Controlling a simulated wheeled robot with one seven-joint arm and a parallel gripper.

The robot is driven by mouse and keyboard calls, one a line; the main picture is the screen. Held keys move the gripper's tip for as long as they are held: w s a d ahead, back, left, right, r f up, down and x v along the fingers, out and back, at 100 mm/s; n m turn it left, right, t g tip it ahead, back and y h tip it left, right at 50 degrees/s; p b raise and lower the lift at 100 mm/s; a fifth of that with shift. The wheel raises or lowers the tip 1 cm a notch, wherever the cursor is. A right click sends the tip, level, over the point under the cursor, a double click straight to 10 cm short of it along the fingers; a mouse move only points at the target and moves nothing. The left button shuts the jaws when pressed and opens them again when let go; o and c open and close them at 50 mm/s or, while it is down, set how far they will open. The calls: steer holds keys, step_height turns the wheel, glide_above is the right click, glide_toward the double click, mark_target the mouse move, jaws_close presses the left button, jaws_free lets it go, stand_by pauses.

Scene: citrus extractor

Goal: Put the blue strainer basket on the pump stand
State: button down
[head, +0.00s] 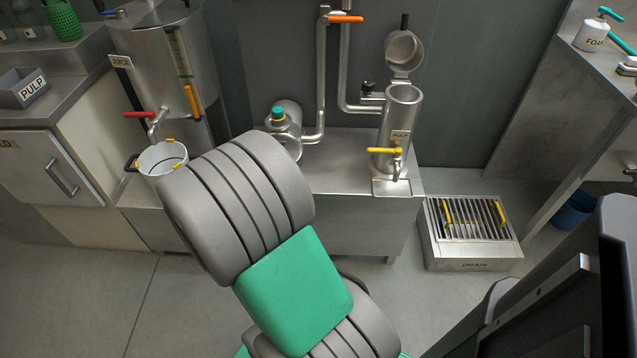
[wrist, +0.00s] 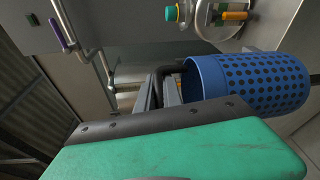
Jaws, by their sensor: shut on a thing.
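The blue strainer basket (wrist: 245,85) lies sideways in the wrist view, with dark round holes over its wall. My gripper (wrist: 165,88) is shut on its dark handle (wrist: 172,71); the fingertips are partly hidden. In the head view my arm hides both the gripper and the basket. The pump stand (head: 345,165) is a steel bench in the middle of the head view. The pump (head: 284,132), with its teal cap, stands at the stand's left back; the cap also shows in the wrist view (wrist: 171,13). The basket appears clear of the stand's top.
The tall PULP cylinder (head: 402,115) with a yellow-handled tap stands on the stand's right. Pipes (head: 322,75) rise behind. A white bucket (head: 160,158) stands left, under the juice tank's tap. A slatted drain box (head: 470,235) is on the floor right. Bare stand top lies between pump and cylinder.

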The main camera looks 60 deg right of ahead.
steer(key=s+d+r+m+g+h, duration=0.2)
steer(key=s+d+m+g+h, duration=0.35)
steer(key=s+d, duration=0.75)
steer(key=d+f+g+y+b, duration=0.2)
steer(key=d+f+b, duration=0.3)
steer(key=d+f, duration=0.7)
steer(key=shift+d+f, duration=0.2)
steer(key=shift+f, duration=0.4)
steer(key=shift+w, duration=0.1)
steer(key=shift+f+b, duration=0.15)
steer(key=shift+b, duration=0.15)
steer(key=c, duration=1.5)
jaws_free()
